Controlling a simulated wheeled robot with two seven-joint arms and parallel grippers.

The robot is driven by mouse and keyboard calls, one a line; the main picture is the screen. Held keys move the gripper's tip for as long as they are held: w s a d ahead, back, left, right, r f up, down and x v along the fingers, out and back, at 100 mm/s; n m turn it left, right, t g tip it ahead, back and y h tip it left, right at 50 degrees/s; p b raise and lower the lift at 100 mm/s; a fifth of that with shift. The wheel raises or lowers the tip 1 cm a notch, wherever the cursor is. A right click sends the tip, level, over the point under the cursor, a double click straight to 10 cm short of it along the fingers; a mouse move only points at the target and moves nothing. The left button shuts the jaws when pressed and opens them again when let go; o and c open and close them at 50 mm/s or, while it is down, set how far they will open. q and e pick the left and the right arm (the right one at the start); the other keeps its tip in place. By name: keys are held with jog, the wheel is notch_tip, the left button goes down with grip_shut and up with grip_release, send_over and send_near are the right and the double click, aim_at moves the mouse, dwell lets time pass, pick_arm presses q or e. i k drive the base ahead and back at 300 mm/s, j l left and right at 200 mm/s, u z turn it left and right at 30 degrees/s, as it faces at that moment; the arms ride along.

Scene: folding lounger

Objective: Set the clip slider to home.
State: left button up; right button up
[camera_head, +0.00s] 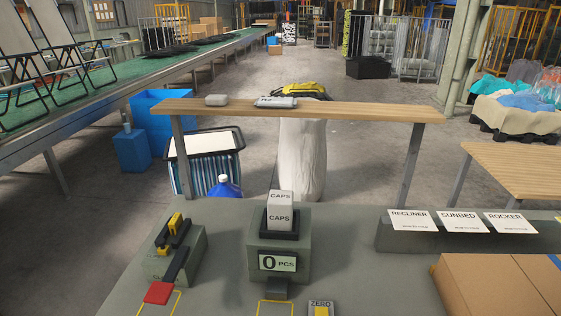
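On the grey table (225,285), at the front left, stands a grey-green block fixture (190,262) with black and yellow parts on top. A yellow piece (175,222) sits at its far end between dark parts, with another yellow bit nearer the front left. This looks like the clip device, but I cannot tell which part is the slider or where home is marked. A dark bar (175,265) slopes from the fixture to a red pad (158,292) beside yellow outline marks. Neither of my grippers is in view.
Right of the fixture, a counter (277,263) reads "0 PCS" below white CAPS boxes (280,212). A yellow ZERO button (321,311) is at the front edge. RECLINER, SUNBED and ROCKER cards (463,221) and a cardboard box (495,285) are at right. A wooden bench (350,112) stands behind.

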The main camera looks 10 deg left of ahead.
aim_at(163, 249)
jog(key=u, duration=1.2)
jog(key=j, duration=0.2)
